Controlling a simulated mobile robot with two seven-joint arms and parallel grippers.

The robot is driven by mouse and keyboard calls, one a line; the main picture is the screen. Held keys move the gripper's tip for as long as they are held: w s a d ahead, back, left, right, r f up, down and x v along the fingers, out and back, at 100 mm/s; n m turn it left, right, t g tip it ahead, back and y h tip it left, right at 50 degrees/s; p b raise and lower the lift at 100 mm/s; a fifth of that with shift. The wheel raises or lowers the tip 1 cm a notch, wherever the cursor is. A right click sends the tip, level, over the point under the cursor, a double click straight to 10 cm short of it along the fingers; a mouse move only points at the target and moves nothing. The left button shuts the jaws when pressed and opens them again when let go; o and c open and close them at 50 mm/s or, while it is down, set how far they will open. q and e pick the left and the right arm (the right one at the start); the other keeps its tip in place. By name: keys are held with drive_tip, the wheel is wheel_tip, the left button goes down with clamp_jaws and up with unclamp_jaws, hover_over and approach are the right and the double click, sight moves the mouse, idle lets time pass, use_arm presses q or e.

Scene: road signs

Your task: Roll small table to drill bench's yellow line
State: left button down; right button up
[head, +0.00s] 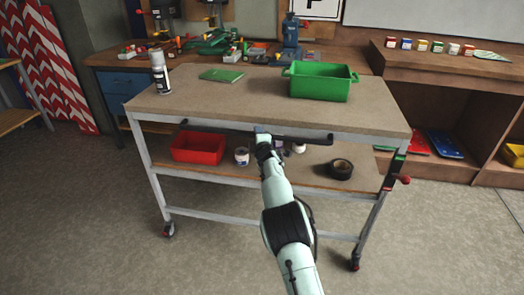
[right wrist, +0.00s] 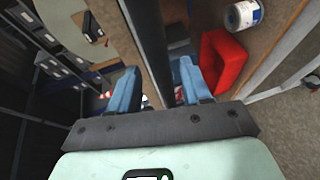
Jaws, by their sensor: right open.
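The small table (head: 230,112) stands on wheels in the middle of the head view, with a brown top, a grey metal frame and a lower shelf. A black handle bar (head: 305,139) runs along its near edge. My right gripper (head: 262,131) is at this handle. In the right wrist view, its two blue fingers (right wrist: 158,70) are apart, and the dark handle bar (right wrist: 147,30) passes between them. The drill bench (head: 108,58), with drill presses on it, stands behind the table. I cannot make out a yellow line on the floor. My left gripper is not in view.
On the tabletop are a spray can (head: 160,74), a green booklet (head: 221,75) and a green bin (head: 320,82). A red bin (head: 198,148) and black tape (head: 341,169) lie on the lower shelf. Wooden shelving (head: 440,75) stands at right. Floor at left is clear.

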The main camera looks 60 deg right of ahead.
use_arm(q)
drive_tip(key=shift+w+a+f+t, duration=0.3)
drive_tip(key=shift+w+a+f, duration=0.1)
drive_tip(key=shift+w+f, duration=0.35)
use_arm(e)
drive_tip(key=v, duration=1)
drive_tip(key=shift+s, duration=0.15)
use_arm(q)
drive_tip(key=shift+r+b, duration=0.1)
drive_tip(key=shift+b, duration=0.2)
use_arm(e)
drive_tip(key=shift+a+r, duration=0.1)
drive_tip(key=shift+r, duration=0.05)
